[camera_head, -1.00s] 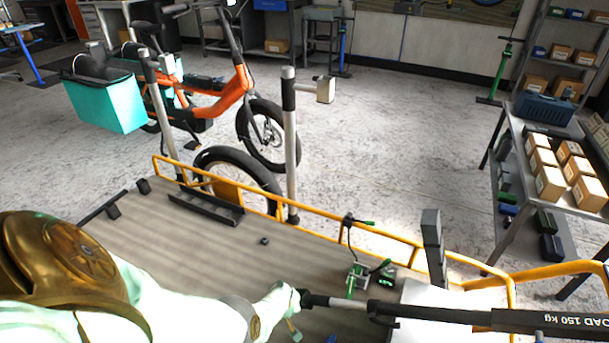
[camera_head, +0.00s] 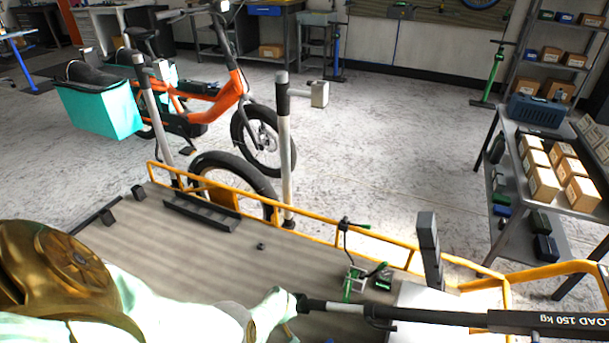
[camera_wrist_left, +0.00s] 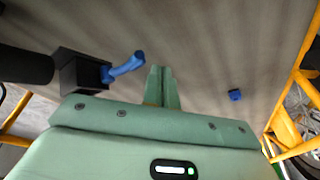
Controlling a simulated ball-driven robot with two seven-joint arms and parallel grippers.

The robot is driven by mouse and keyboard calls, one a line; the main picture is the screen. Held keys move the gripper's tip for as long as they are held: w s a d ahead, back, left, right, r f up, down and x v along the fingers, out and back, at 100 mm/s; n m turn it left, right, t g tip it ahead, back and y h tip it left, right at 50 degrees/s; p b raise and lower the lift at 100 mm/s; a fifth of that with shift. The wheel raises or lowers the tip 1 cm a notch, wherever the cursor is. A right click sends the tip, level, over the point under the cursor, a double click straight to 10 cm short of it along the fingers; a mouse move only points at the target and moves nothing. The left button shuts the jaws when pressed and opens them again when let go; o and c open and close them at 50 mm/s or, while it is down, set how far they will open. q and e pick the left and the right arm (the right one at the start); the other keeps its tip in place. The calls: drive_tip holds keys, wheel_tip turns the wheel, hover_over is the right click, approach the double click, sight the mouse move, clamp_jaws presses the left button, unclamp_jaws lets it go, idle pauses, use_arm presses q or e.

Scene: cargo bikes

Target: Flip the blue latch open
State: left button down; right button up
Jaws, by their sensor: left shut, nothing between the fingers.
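The blue latch (camera_wrist_left: 124,66) shows in the left wrist view as a bent blue lever sticking out to the right from a black block (camera_wrist_left: 80,72) at the end of a dark bar. My left gripper (camera_wrist_left: 160,70) has its two green fingers together with nothing between them. Its tips are just right of the lever's end, with a visible gap in the picture; the depth between them is hard to judge. In the head view my left gripper (camera_head: 289,333) is partly cut off at the bottom edge, and I cannot make out the latch there. My right gripper is not in view.
The grey cargo deck (camera_head: 220,262) has a yellow rail (camera_head: 320,238) along its far side. A dark bar (camera_head: 440,318) crosses at lower right. A small blue piece (camera_wrist_left: 235,95) lies on the deck. A green-and-black fitting (camera_head: 356,280) stands near the rail.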

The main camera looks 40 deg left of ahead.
use_arm(q)
drive_tip(key=shift+w, duration=0.1)
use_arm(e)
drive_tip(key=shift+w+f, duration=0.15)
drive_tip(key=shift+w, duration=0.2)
use_arm(q)
drive_tip(key=shift+w+a+b, duration=0.3)
drive_tip(key=shift+w+b, duration=0.05)
drive_tip(key=shift+w, duration=0.3)
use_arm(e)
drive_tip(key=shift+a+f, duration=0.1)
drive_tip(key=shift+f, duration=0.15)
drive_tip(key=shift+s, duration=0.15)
